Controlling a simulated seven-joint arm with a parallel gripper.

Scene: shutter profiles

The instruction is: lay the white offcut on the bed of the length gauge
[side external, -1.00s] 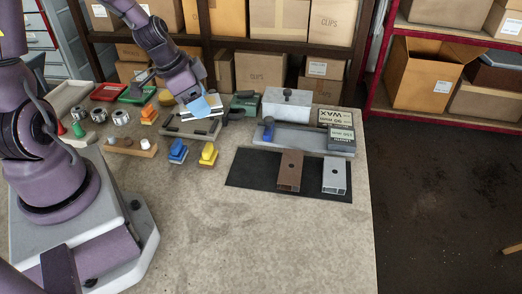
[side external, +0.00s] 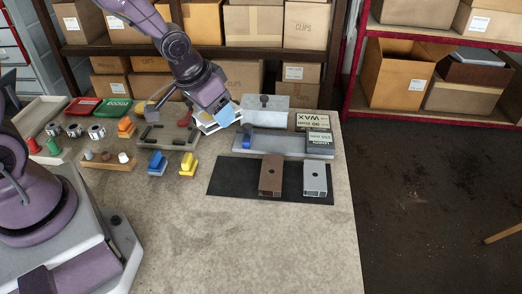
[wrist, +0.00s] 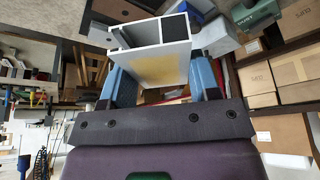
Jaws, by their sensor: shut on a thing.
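My gripper (side external: 222,116) is shut on the white offcut (wrist: 155,58), a hollow profile with a yellowish patch. In the wrist view it sits between the two blue fingers (wrist: 165,82). In the side view a bit of the white offcut (side external: 204,126) shows below the fingers, tilted and above the table. The length gauge, a long grey bed (side external: 278,147) with a blue stop (side external: 247,138) at its left end, lies just right of my gripper. The bed's middle looks clear.
A black mat (side external: 232,178) in front bears a brown profile (side external: 271,175) and a silver profile (side external: 315,178). A tray of dark pieces (side external: 160,143) lies to the left.

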